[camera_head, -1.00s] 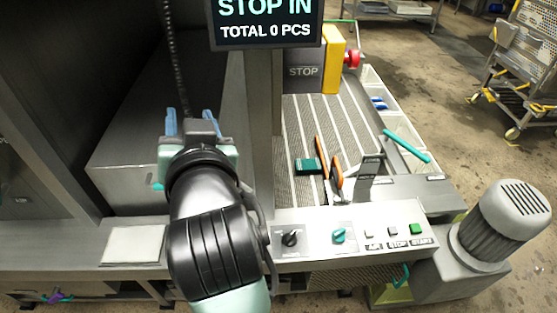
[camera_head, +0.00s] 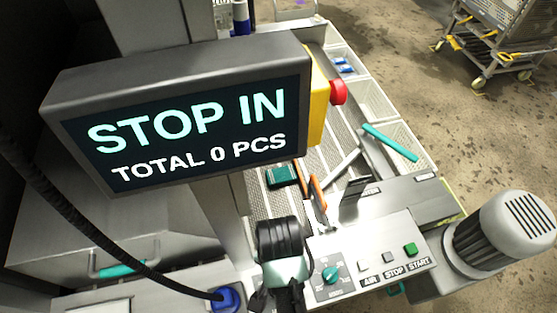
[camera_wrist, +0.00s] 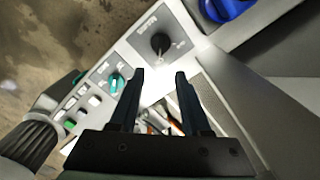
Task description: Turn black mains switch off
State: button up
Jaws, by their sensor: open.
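The black mains switch (camera_wrist: 160,42) is a round black knob on the pale control panel (camera_wrist: 140,50), near the top middle of the wrist view. My gripper (camera_wrist: 160,72) is open and empty, its two dark fingers pointing toward the panel. The switch shows just beyond the fingertips, between their lines, and nothing is gripped. In the head view my wrist covers the switch, and the fingertips cannot be made out.
A teal selector (camera_head: 331,273) sits beside the switch, then AIR, STOP and a green START button (camera_head: 410,249). A blue knob (camera_head: 225,298) is on the other side. A STOP IN display (camera_head: 190,130) and a red emergency button (camera_head: 338,92) stand above. A grey motor (camera_head: 505,235) is at right.

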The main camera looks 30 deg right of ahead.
notch_tip(320, 180, down, 12)
jog(key=shift+r, duration=0.1)
dwell(0.4)
grip_shut()
